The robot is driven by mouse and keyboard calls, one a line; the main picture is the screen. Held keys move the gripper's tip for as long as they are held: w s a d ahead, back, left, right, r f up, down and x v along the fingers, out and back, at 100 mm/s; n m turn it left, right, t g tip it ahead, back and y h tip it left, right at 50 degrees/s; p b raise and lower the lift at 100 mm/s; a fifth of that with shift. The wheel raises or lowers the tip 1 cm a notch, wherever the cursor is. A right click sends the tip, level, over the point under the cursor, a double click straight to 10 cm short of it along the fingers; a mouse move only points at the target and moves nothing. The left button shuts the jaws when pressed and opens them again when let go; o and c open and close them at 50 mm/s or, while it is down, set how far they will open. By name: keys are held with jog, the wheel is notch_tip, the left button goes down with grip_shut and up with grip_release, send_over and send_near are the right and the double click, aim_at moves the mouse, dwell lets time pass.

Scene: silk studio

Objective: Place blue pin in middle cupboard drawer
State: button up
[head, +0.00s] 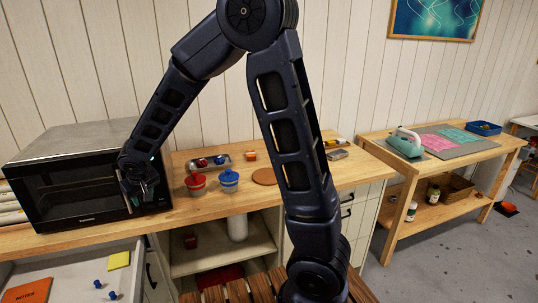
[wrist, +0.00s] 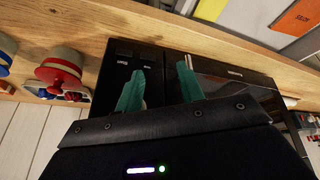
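Two blue pins, one at the middle (head: 97,284) and one nearer the front (head: 112,295), stand in an open drawer (head: 60,268) at the lower left of the head view. Part of that drawer also shows at the top right of the wrist view (wrist: 243,22). My gripper (head: 135,170) is up at the right front of the microwave, away from the pins. In the wrist view its teal fingers (wrist: 162,85) are apart, with nothing between them. I cannot tell which drawer is the middle one.
The black microwave (head: 80,180) is close behind my gripper. A red-lidded pot (head: 196,184) and a blue-lidded pot (head: 229,181) stand on the counter to the right. The drawer also holds an orange notebook (head: 27,292) and a yellow pad (head: 119,260).

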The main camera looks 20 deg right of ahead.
jog(key=d+r+m+h, duration=0.1)
jog(key=d+r, duration=0.3)
jog(key=d, duration=0.5)
jog(key=s+d+r+m, duration=0.1)
jog(key=d+r, duration=0.4)
jog(key=d, duration=0.4)
jog(key=d+r+m+h, duration=0.15)
jog(key=d+r, duration=0.25)
jog(key=d, duration=0.6)
jog(key=s+d+r+m, duration=0.1)
jog(key=s+d+r, duration=0.1)
jog(key=s+d, duration=0.5)
jog(key=s+d+r+m, duration=0.1)
jog(key=s+d+r, duration=0.1)
jog(key=s+d, duration=0.6)
jog(key=shift+s+m+y, duration=0.35)
jog(key=shift+s, duration=0.65)
